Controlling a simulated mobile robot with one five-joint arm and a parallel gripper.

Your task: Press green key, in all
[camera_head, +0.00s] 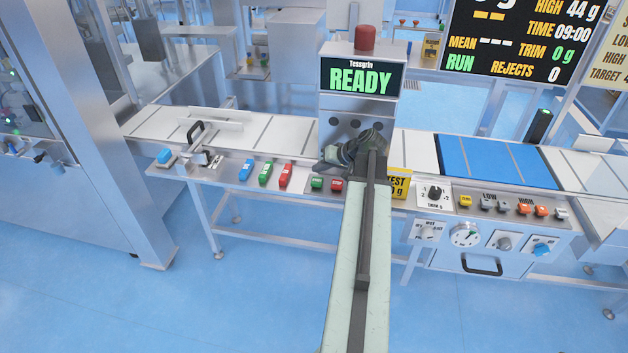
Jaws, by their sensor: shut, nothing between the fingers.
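A green push button (317,183) sits on the front panel, left of a red push button (337,184). Further left, a taller green key (265,173) stands between a blue key (245,169) and a red key (286,175). My gripper (322,166) is shut and empty. In the picture it lies just above the green push button and right of the taller green key. It appears apart from both; its exact height over the panel is hard to tell.
A metal housing with a READY screen (361,78) and red top knob (365,38) stands behind my gripper. A yellow TEST label (398,185), a black dial (434,194) and several small keys lie to the right. A black handle (195,133) stands at left.

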